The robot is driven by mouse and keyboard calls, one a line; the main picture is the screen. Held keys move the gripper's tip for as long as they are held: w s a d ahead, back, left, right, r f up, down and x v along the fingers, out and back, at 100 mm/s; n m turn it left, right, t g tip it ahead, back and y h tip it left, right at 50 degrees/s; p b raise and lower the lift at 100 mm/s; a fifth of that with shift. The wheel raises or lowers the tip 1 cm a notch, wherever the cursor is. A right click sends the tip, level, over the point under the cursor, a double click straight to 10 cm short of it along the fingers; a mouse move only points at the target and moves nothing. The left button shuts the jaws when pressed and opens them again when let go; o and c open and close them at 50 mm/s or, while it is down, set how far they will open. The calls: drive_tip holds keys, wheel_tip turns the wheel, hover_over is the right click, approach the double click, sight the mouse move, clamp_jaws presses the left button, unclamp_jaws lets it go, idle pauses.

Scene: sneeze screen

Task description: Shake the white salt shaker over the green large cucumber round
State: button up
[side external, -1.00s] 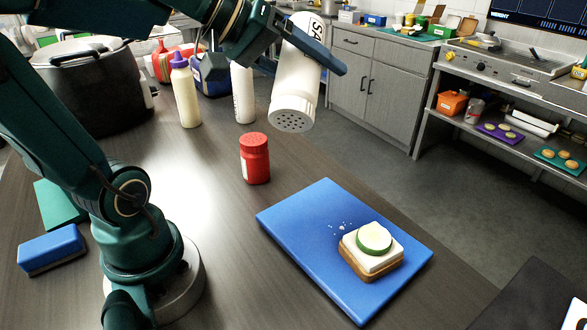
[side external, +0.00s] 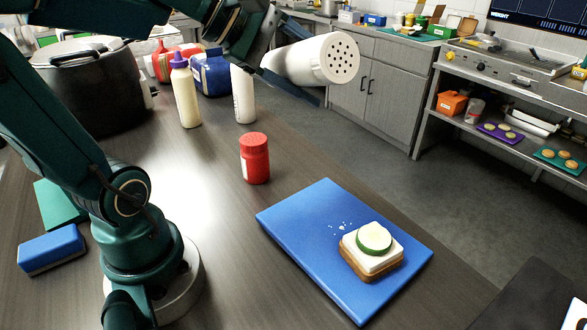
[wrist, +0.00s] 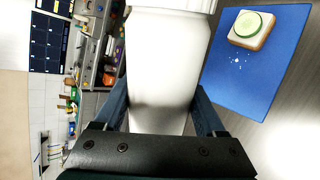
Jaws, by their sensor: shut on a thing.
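The white salt shaker (side external: 312,62) is held in my gripper (side external: 285,58), its perforated cap facing right and slightly toward the side camera, roughly level. In the wrist view the shaker's white body (wrist: 168,70) sits between both fingers. The green large cucumber round (side external: 373,238) lies on a square of white-topped bread (side external: 368,260) on the blue board (side external: 310,230). It also shows in the wrist view (wrist: 248,24). The shaker is high above the table, up and left of the cucumber in the side view. White grains (side external: 342,226) lie on the board beside the bread.
A red shaker (side external: 255,160) stands on the table left of the board. Behind it stand a white bottle (side external: 243,95) and a purple-capped bottle (side external: 185,95). A large dark pot (side external: 90,85) and a blue sponge (side external: 50,248) are at left.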

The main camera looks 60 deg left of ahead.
drive_tip(key=n, duration=1.2)
drive_tip(key=shift+n, duration=0.3)
drive_tip(key=shift+n, duration=0.3)
drive_tip(key=w+r+m+t+h, duration=0.3)
drive_tip(key=w+r+m+h, duration=0.1)
drive_tip(key=w+r+h, duration=0.3)
drive_tip(key=w+r, duration=0.2)
drive_tip(key=w, duration=0.1)
drive_tip(key=shift+w+d+t+h, duration=0.2)
drive_tip(key=shift+d+t+h, duration=0.1)
drive_tip(key=shift+d+t, duration=0.1)
